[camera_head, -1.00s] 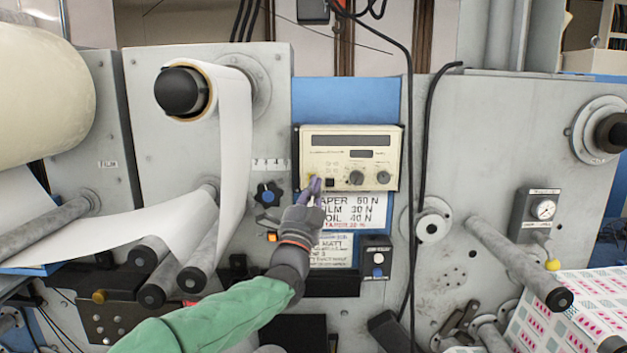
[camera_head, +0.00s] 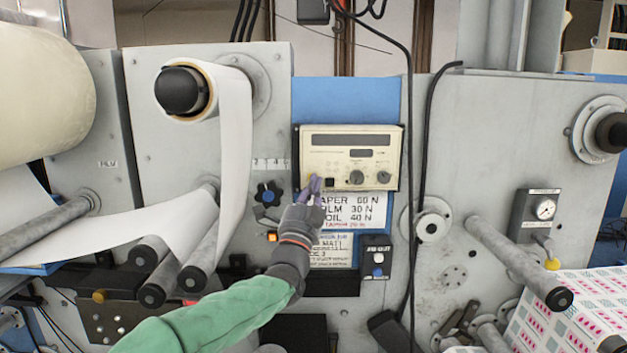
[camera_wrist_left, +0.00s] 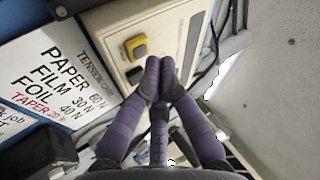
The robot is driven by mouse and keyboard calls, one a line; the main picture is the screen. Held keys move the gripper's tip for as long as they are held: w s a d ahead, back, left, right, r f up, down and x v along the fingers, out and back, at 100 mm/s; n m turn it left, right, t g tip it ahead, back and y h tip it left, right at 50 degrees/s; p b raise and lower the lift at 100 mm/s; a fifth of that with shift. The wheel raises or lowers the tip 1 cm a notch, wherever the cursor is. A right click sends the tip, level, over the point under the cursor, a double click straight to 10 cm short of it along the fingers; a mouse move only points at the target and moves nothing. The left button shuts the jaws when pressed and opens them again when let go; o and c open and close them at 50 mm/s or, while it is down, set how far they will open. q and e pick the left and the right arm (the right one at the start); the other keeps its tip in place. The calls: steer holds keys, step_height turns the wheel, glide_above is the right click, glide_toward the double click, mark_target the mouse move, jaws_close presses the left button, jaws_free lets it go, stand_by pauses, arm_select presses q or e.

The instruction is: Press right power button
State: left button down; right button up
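The cream control panel (camera_head: 350,148) is on the machine's blue plate in the head view, with a dark display on top and two round knobs. A yellow button (camera_wrist_left: 136,47) and a dark rocker-like button (camera_wrist_left: 134,75) are side by side on the panel in the left wrist view. In the head view the dark button (camera_head: 329,182) is just right of my fingertips. My left gripper (camera_head: 315,182) has its purple fingers together at the panel's lower left. In the left wrist view its fingertips (camera_wrist_left: 160,65) appear beside both buttons; contact cannot be told. My right gripper is not visible.
A white tension sign (camera_head: 345,211) is just below the panel. A small black switch box (camera_head: 377,258) is lower right. Black cables (camera_head: 413,150) hang right of the panel. Rollers and a white web (camera_head: 232,150) are to the left.

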arm_select(q)
steer(key=shift+w, duration=0.35)
steer(key=shift+w, duration=0.3)
stand_by(0.7)
steer(key=shift+s+b, duration=0.8)
steer(key=shift+b, duration=0.2)
steer(key=shift+s+b, duration=1.95)
steer(key=shift+s, duration=1.05)
